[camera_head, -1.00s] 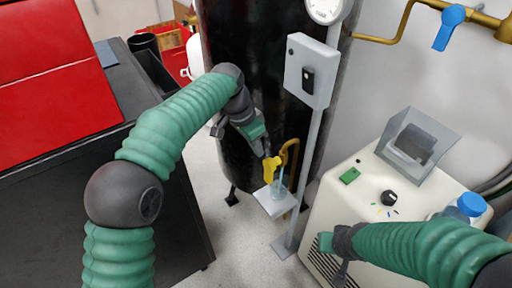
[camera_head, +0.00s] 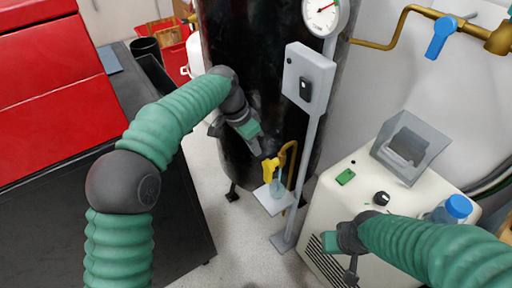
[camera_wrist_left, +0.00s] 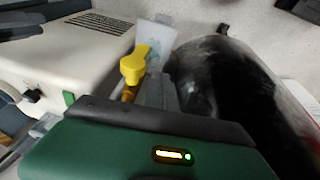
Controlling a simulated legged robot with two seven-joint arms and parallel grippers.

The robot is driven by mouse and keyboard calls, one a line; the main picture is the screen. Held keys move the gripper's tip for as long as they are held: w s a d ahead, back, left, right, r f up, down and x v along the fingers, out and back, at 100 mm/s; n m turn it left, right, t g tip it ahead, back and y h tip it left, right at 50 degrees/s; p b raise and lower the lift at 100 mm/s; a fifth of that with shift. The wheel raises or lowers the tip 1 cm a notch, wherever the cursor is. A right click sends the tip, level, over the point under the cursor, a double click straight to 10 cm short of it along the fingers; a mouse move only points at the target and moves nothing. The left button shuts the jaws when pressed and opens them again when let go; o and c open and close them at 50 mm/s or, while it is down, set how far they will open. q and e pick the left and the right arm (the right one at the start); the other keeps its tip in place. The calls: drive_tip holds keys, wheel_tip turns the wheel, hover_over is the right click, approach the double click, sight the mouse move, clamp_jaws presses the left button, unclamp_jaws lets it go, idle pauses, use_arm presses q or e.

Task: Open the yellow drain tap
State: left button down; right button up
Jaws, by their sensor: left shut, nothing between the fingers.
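The yellow drain tap (camera_head: 268,168) sits on a brass pipe (camera_head: 291,158) low in front of the black tank (camera_head: 245,40). It also shows in the left wrist view (camera_wrist_left: 133,66), just beyond the gripper. My left gripper (camera_head: 257,150) is shut and empty, just above the tap; I cannot tell whether it touches it. A clear cup (camera_head: 277,188) stands under the tap on a small pale shelf (camera_head: 270,204). My right gripper (camera_head: 343,252) is in front of the cream machine, away from the tap; its finger opening is unclear.
A grey post (camera_head: 307,160) with a switch box (camera_head: 308,75) and a gauge (camera_head: 325,13) stands right of the tap. The cream machine (camera_head: 335,205) is at the right. A blue-handled valve (camera_head: 440,36) is at upper right. A dark bench is at the left.

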use_arm(q)
drive_tip(key=p+v, duration=0.6)
drive_tip(key=v, duration=0.9)
drive_tip(key=shift+a, duration=0.1)
